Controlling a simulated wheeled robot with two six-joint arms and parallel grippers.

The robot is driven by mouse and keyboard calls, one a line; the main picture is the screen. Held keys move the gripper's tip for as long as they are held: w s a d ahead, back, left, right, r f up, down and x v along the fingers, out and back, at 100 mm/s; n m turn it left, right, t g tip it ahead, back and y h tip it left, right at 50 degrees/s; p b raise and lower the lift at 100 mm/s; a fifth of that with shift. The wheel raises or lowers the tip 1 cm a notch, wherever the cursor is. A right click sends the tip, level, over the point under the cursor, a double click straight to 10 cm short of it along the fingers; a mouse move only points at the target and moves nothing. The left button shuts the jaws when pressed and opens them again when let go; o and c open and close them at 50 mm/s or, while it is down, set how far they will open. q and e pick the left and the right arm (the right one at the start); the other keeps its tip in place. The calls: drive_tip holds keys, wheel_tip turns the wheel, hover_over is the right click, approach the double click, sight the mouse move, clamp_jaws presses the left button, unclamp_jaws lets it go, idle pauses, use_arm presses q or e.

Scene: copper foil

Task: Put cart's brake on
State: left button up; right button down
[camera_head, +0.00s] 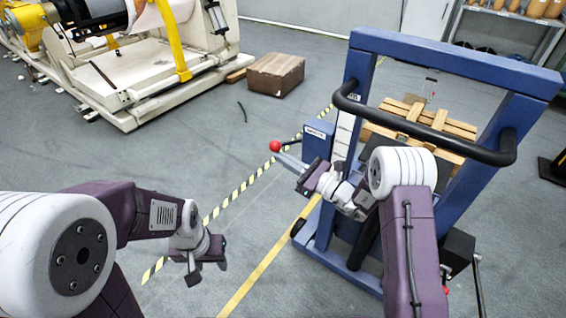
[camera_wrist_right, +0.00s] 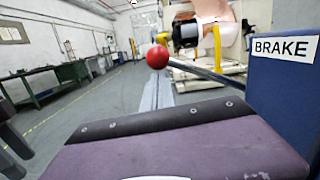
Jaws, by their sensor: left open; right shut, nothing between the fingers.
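The blue cart (camera_head: 361,75) stands at the right in the head view, with a black push handle (camera_head: 425,131). A blue brake box (camera_head: 318,140) sits on its left side; in the right wrist view the box (camera_wrist_right: 283,95) carries a BRAKE label (camera_wrist_right: 284,47). A lever with a red ball knob (camera_head: 275,146) sticks out leftward from the box; the knob (camera_wrist_right: 158,57) also shows in the right wrist view. My right gripper (camera_head: 298,170) is shut and empty, just below the lever. Whether it touches the lever is unclear. My left gripper (camera_head: 206,270) is open and empty, low over the floor.
Wooden slats (camera_head: 430,125) lie on the cart behind its frame. A brown box (camera_head: 276,75) and a large cream machine (camera_head: 150,80) stand at the back left. Striped tape (camera_head: 240,190) and a yellow line (camera_head: 268,258) cross otherwise clear floor left of the cart.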

use_arm(q)
wheel_tip(320, 180, up, 4)
drive_tip(key=p, duration=0.3)
use_arm(e)
drive_tip(key=r, duration=0.1)
drive_tip(key=w+r+m, duration=0.1)
drive_tip(key=d+r+m, duration=0.1)
drive_tip(key=r, duration=0.1)
drive_tip(key=shift+w+t, duration=0.3)
